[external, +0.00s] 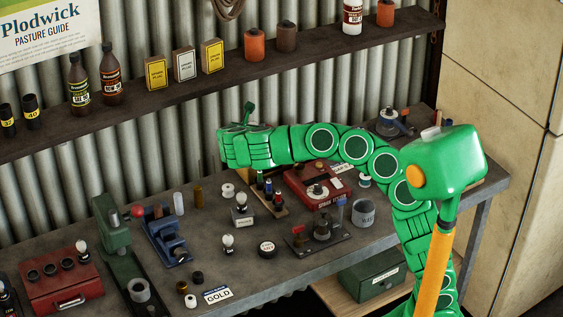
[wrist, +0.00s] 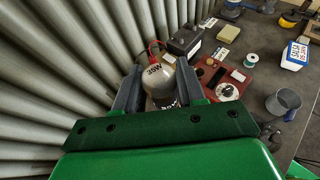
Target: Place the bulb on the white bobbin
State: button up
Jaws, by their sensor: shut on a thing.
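My gripper (external: 240,123) is raised above the back of the bench, in front of the corrugated wall. I cannot make out this held bulb in the external view. Another white spool with a green band (external: 364,180) stands farther right, and shows in the wrist view (wrist: 277,60).
A red device (external: 318,187), a grey mug (external: 363,214) and a blue tool (external: 166,236) crowd the bench. The shelf (external: 200,83) runs above and behind.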

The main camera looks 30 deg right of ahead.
jog(key=shift+s+d+f+m+g+h, duration=0.1)
jog(key=shift+s+d+m+g+h, duration=0.2)
jog(key=shift+s+m+g, duration=0.3)
notch_tip(320, 180, down, 11)
send_over(228, 186)
jog(key=shift+s+f, duration=0.1)
jog(key=shift+f, duration=6.4)
jog(key=o, duration=1.1)
jog(key=shift+f, duration=0.15)
jog(key=shift+c, duration=0.2)
